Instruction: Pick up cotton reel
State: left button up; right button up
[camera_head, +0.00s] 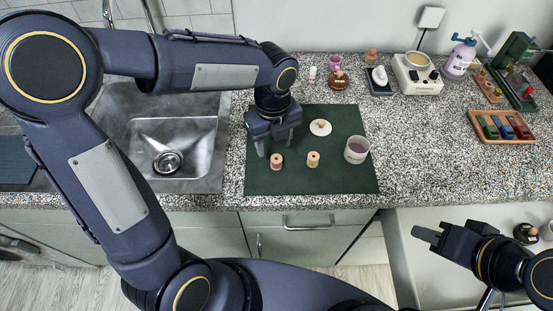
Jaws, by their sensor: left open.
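Two cotton reels stand upright on the dark green mat (350,187) on the speckled counter. The left reel (276,161) has pinkish-red thread and a wooden top. The right reel (313,160) has cream thread. My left gripper (275,146) points down over the mat's left part, its fingers apart and empty. In the picture it is just above the pinkish-red reel; I cannot tell the exact height gap. My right gripper (424,236) is at the lower right, in front of the counter and away from the reels. I cannot tell whether its fingers are apart.
A white disc with a wooden knob (320,127) and a pale cup (357,150) are on the mat. A sink (172,145) lies to the left. Jars, a white device (416,74), a spray bottle (459,58) and a wooden tray (501,138) stand behind and right.

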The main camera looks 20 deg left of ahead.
aim_at(276, 157)
pick_arm(q)
jog(key=f, duration=0.6)
jog(key=shift+d, duration=0.25)
jog(key=c, duration=1.1)
jog(key=shift+o, duration=0.2)
jog(key=shift+r, duration=0.1)
